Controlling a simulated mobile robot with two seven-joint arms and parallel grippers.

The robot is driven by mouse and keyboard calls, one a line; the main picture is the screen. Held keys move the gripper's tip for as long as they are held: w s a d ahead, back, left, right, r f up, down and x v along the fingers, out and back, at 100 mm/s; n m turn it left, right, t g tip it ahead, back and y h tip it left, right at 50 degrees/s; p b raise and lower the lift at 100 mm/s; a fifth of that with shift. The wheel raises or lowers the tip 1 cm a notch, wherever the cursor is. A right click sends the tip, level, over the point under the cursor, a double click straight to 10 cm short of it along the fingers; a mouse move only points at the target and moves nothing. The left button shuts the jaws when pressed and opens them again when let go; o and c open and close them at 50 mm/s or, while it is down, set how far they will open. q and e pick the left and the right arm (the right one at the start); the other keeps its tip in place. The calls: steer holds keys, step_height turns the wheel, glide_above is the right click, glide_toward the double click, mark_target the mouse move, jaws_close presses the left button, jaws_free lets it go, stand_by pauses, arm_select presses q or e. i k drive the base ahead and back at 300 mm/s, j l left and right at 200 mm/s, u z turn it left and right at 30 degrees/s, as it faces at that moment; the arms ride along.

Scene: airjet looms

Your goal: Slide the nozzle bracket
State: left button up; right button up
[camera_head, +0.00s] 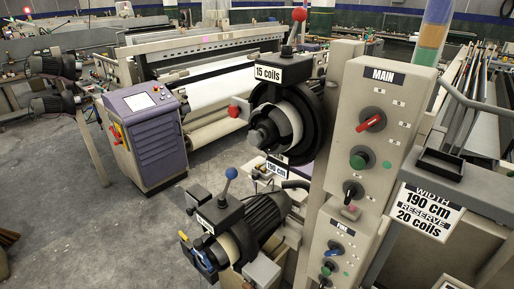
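I cannot single out the nozzle bracket with certainty. An upper black round feeder unit (313,117) carries a "15 coils" label and a red ball-topped lever (299,15). A lower motor-like unit (262,216) has a blue ball-topped lever (230,174) and a cream drum at its front. A small "190 cm" label (276,168) sits between the two units, with its mounting partly hidden. Neither of my grippers shows in the camera_head view.
A beige panel marked MAIN (384,75) carries a red switch (371,121) and knobs. A sign (430,211) reads width 190 cm, reserve 20 coils. A purple console (149,137) stands left on open grey floor (110,235). A loom with white cloth (215,90) stands behind.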

mark_target(260, 169)
steer(key=i+j+z, duration=0.25)
steer(key=j+z, duration=0.2)
steer(key=i+j+z, duration=0.15)
steer(key=j+z, duration=0.25)
steer(key=j, duration=0.15)
steer(key=j+z, duration=0.85)
steer(key=j, duration=0.35)
steer(key=k+j+z, duration=0.1)
steer(key=j+z, duration=0.35)
steer(key=k+j+z, duration=0.2)
steer(key=j+z, duration=0.25)
steer(key=j, duration=0.2)
steer(key=k+j+z, duration=0.25)
steer(key=j+z, duration=0.15)
steer(key=k+j, duration=0.05)
steer(key=j, duration=0.05)
